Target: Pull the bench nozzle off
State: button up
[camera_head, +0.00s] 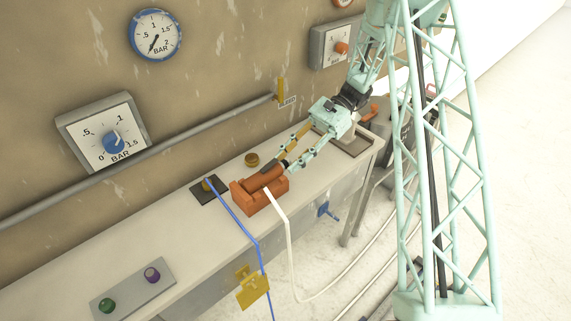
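A terracotta block (249,199) sits on the pale bench, with a rounded terracotta body (264,179) lying in it and pointing up and to the right. My gripper (285,162) reaches down from the upper right, its fingertips at the upper right end of that body. A yellowish piece (298,134) shows beside the pale green finger. I cannot tell whether it is a nozzle or part of my gripper, nor whether the fingers touch or hold anything. The nozzle itself is not clearly distinguishable.
A dark pad (207,190) with a brass fitting and blue hose (233,209) lies left of the block. A white hose (288,250) hangs over the front edge. A button panel (133,288) is at lower left. A grey pipe (165,145) runs along the wall.

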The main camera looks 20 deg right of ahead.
grip_shut()
jog(key=shift+w+d+p, duration=0.2)
jog(key=shift+w+d, duration=0.25)
jog(key=shift+d, duration=0.45)
jog(key=shift+w+d+p, duration=0.2)
jog(key=shift+w+d, duration=0.25)
jog(key=shift+d, duration=0.45)
jog(key=shift+w+d+p, duration=0.2)
jog(key=shift+w+d, duration=0.25)
jog(key=shift+d, duration=0.45)
dwell(0.3)
